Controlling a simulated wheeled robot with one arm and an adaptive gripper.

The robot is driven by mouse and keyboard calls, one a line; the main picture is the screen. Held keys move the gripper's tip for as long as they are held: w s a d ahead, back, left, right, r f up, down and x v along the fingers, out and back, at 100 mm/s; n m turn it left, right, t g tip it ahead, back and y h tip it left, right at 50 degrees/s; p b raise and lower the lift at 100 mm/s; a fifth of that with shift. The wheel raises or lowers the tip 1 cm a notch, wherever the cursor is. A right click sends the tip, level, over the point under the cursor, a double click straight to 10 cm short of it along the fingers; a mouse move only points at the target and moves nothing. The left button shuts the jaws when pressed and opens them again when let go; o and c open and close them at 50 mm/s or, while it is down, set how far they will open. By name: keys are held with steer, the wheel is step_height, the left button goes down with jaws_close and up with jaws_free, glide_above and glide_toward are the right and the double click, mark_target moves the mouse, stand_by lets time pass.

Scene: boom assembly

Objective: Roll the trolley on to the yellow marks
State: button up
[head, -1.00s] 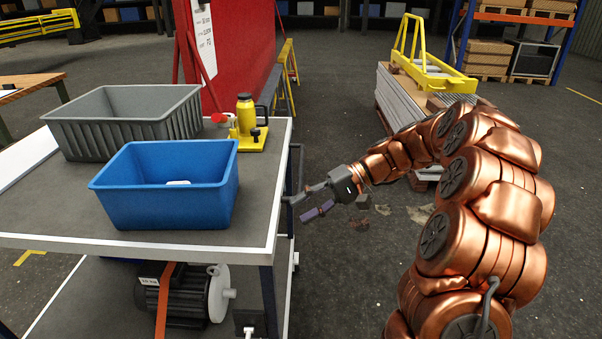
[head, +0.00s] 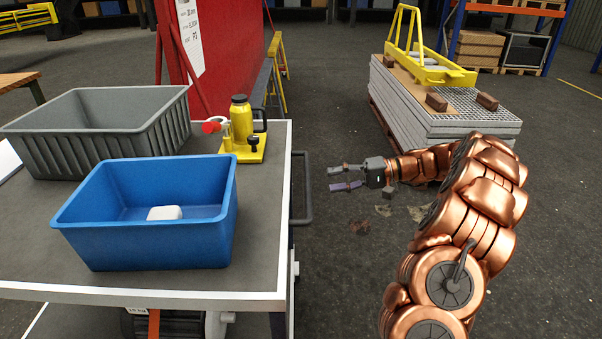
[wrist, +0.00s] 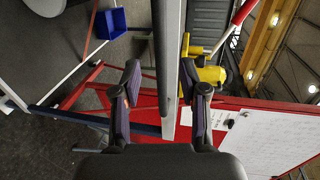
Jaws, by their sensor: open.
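The trolley (head: 262,276) has a grey top with a white rim and fills the left of the head view. Its dark handle (head: 307,190) sticks out on the right side. My gripper (head: 332,178) is open and empty, just right of the handle with a small gap. In the wrist view the handle bar (wrist: 158,50) runs between my open fingers (wrist: 160,80), in front of the trolley's pale edge (wrist: 174,40).
On the trolley stand a grey bin (head: 105,145), a blue bin (head: 150,245) holding a white item, and a yellow jack (head: 240,130). A red panel (head: 225,50) stands behind. Stacked grating (head: 440,115) stands at back right. Floor between is mostly clear, with small debris.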

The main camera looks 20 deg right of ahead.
mark_target(308, 179)
steer(key=shift+w+x, duration=0.2)
steer(key=shift+x, duration=1.8)
steer(key=shift+w+x, duration=0.2)
steer(key=shift+x, duration=1.8)
steer(key=shift+d, duration=0.2)
jaws_close()
